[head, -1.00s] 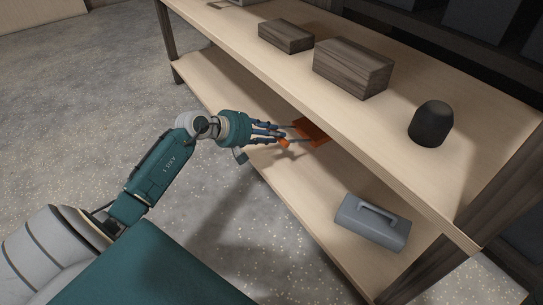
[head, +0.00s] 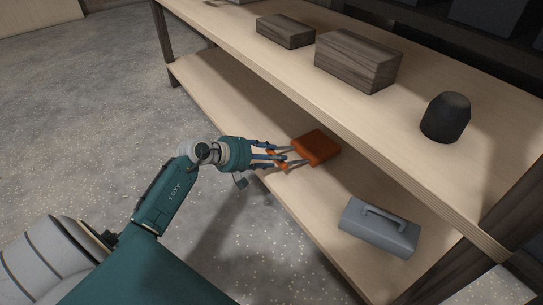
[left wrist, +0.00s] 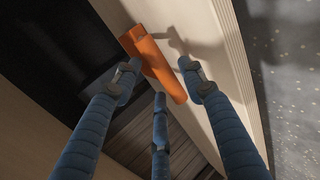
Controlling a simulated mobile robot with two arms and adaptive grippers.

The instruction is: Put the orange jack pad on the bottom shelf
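The orange jack pad (head: 316,147) rests on or close over the bottom shelf (head: 235,110), in front of the upper board's edge. My left gripper (head: 297,156) reaches in from the left, with its fingertips beside the pad's near left side. In the left wrist view the pad (left wrist: 160,68) shows as a tilted orange bar with a second orange part at its upper left. The fingers (left wrist: 160,75) are spread around it, with gaps visible at both sides, and appear open. Small orange parts show between the fingers in the head view; I cannot tell what they are. My right gripper is not in view.
A grey toolbox (head: 380,229) stands on the bottom shelf, to the pad's lower right. The upper board holds two dark wooden blocks (head: 357,61) (head: 285,31) and a black rounded object (head: 445,117). Its edge overhangs close to the pad. The bottom shelf is clear to the left.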

